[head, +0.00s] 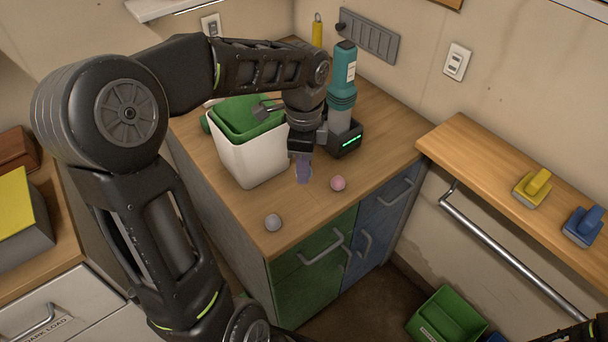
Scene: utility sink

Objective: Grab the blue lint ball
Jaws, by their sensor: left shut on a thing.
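My left gripper (302,158) reaches down over the wooden counter, beside the white bin. It is shut on a bluish-purple thing, the blue lint ball (303,172), which is partly hidden by the jaws. The ball is at or just above the counter top; I cannot tell whether it touches. A pink lint ball (338,183) lies a little to the right of the gripper. A grey lint ball (273,222) lies nearer the counter's front left edge. My right gripper is not in view.
A white bin (250,163) with a green lid (245,118) stands left of the gripper. A teal handheld vacuum (343,80) stands in a black dock (347,142) close behind it. A wooden shelf (490,165) at right holds yellow (533,190) and blue (583,226) brushes.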

